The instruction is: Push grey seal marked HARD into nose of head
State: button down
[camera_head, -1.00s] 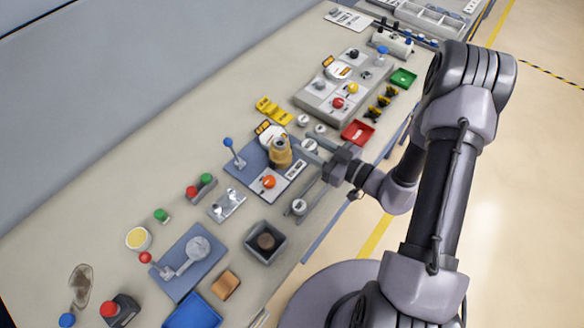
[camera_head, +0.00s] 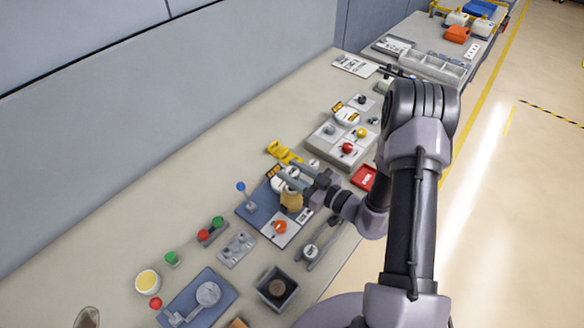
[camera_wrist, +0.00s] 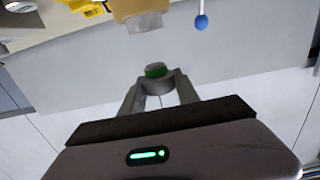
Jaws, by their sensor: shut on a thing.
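My gripper (camera_head: 287,178) is shut on a small grey round piece with a green top, the seal (camera_wrist: 157,84), held upright between the fingertips in the wrist view. No marking on it can be read. The tan head (camera_head: 291,201) stands on the blue plate (camera_head: 254,217), just below my fingers in the head view. In the wrist view the head (camera_wrist: 136,8) is at the top, with a pale nose (camera_wrist: 144,22) pointing toward the seal. A clear gap shows between nose and seal.
A blue-knobbed lever (camera_head: 241,187) and an orange knob (camera_head: 280,227) are beside the head. A yellow holder (camera_head: 284,152) is behind it. A white-topped round piece (camera_head: 310,251) and a dark square bin (camera_head: 277,289) are at the front. A red tray (camera_head: 364,177) is to the right.

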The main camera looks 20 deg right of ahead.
aim_at(292, 190)
jog(key=shift+f+b, duration=0.5)
jog(key=shift+f, duration=0.8)
jog(key=shift+r+p, duration=0.1)
jog(key=shift+p, duration=0.85)
jog(key=shift+f+b, duration=0.8)
jog(key=shift+f, duration=0.4)
jog(key=shift+r, duration=0.1)
jog(key=shift+r+p, duration=0.8)
jog(key=shift+p, duration=0.15)
jog(key=shift+f, duration=0.1)
jog(key=shift+p, duration=0.55)
dwell(0.8)
jog(key=shift+f+b, duration=0.55)
jog(key=shift+f, duration=0.25)
